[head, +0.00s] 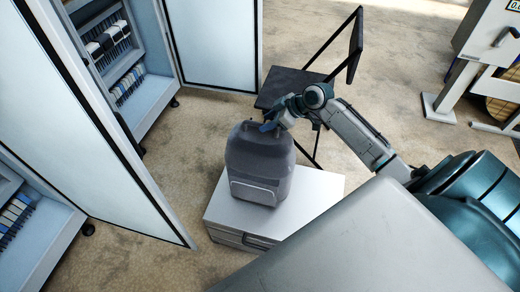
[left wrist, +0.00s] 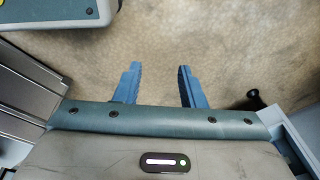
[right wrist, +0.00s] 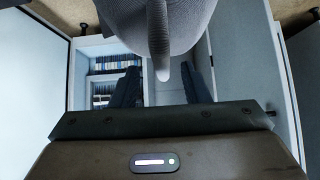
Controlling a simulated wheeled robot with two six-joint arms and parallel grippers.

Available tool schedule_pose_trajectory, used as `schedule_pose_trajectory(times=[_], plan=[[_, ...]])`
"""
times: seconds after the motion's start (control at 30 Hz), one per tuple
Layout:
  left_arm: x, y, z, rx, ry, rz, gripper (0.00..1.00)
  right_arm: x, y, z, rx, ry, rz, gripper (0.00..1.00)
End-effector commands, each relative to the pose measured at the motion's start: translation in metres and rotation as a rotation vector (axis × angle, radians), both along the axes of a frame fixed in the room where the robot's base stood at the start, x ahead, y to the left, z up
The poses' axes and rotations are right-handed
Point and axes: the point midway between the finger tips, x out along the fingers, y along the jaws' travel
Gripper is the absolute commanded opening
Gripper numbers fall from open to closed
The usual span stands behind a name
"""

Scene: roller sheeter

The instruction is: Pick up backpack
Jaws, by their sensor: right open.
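The grey backpack (head: 258,165) stands upright on a white drawer cabinet (head: 310,193) in the head view. My right gripper (head: 270,126) is at the top of the backpack, by its top handle. In the right wrist view the backpack (right wrist: 190,12) fills the upper middle, and its handle loop (right wrist: 159,45) hangs between the two fingers of my right gripper (right wrist: 165,82). The fingers are apart, not closed on the handle. My left gripper (left wrist: 157,85) shows in the left wrist view, open and empty above bare floor. It is not visible in the head view.
Open cabinets with white doors (head: 85,100) and shelves of binders (head: 108,45) stand at the left. A black chair (head: 290,85) is just behind the drawer cabinet. A machine (head: 490,60) stands at the upper right. Floor between the cabinets and the drawer cabinet is clear.

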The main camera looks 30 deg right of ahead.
Motion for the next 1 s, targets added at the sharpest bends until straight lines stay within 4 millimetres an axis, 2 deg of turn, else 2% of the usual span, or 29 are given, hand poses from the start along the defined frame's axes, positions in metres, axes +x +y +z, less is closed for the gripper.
schedule_pose_trajectory(times=[0.13, 0.3, 0.57, 0.6, 0.8, 1.0], plan=[[-0.005, 0.001, -0.013, -0.001, 0.006, 0.002, 0.36, 0.01, 0.013, -0.012, 0.005, -0.001, -0.001, 0.42], [-0.006, 0.002, -0.016, -0.001, 0.005, 0.002, 0.36, 0.019, 0.019, -0.025, 0.002, 0.0, -0.001, 0.42], [-0.007, 0.002, -0.017, 0.0, 0.005, 0.002, 0.36, 0.02, 0.021, -0.028, 0.001, 0.0, -0.001, 0.42], [-0.007, 0.002, -0.017, 0.0, 0.005, 0.002, 0.36, 0.02, 0.02, -0.028, 0.001, 0.0, -0.001, 0.4], [-0.006, 0.002, -0.017, 0.0, 0.004, 0.002, 0.36, 0.02, 0.02, -0.028, 0.001, 0.0, -0.001, 0.01], [-0.006, 0.002, -0.016, 0.0, 0.003, 0.002, 0.36, 0.02, 0.02, -0.028, 0.001, 0.0, -0.001, 0.0]])
